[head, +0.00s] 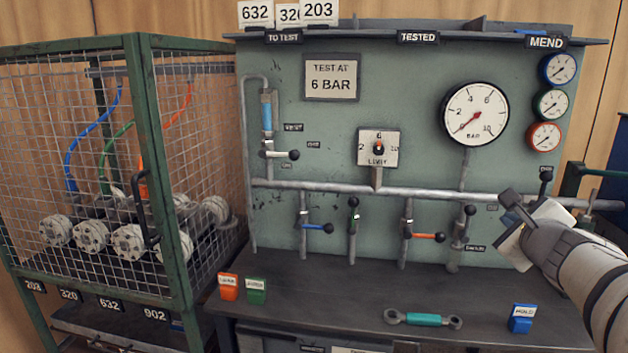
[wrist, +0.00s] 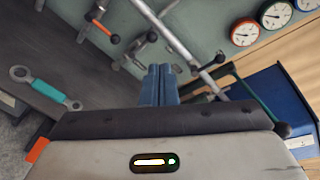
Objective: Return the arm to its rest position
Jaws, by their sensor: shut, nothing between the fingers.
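My gripper (head: 510,205) is at the right side of the head view, in front of the lower right of the green panel (head: 340,120). In the wrist view its two blue fingers (wrist: 159,84) are together with nothing between them. The grey pipe (head: 330,190) runs across the panel behind it, with several valves below. In the wrist view the fingertips appear near the pipe (wrist: 215,80); I cannot tell if they touch. My arm comes in from the right edge and hides part of the panel's lower right.
A wire cage (head: 100,160) with flanged parts stands at left. A spanner with a teal grip (head: 423,319) and orange (head: 229,287), green (head: 256,290) and blue (head: 522,318) blocks lie on the dark bench (head: 330,300). Gauges (head: 475,113) are on the panel. The bench middle is clear.

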